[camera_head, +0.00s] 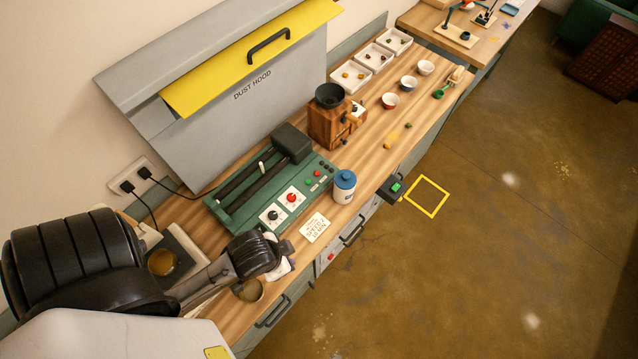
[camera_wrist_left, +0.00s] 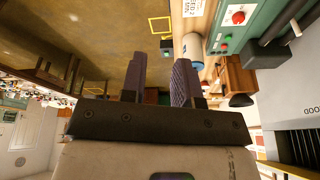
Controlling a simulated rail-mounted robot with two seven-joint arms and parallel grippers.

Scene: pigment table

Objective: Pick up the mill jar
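The mill jar (camera_head: 344,190) is a white jar with a blue lid. It stands upright on the wooden bench, near the front edge, right of the green roller machine (camera_head: 262,190). In the left wrist view the jar (camera_wrist_left: 191,47) shows beyond the right-hand finger, which partly overlaps it. My left gripper (camera_wrist_left: 158,76) is open, with nothing between its fingers. In the head view my left arm's dark wrist is over the bench front, left of the jar and apart from it; its fingers are hard to make out there. My right gripper is not in view.
A paper card (camera_head: 314,227) lies left of the jar. A wooden grinder (camera_head: 326,125) stands behind it. White trays (camera_head: 375,57) and small bowls (camera_head: 390,101) are farther along. A dark box with a green button (camera_head: 391,190) juts from the bench front.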

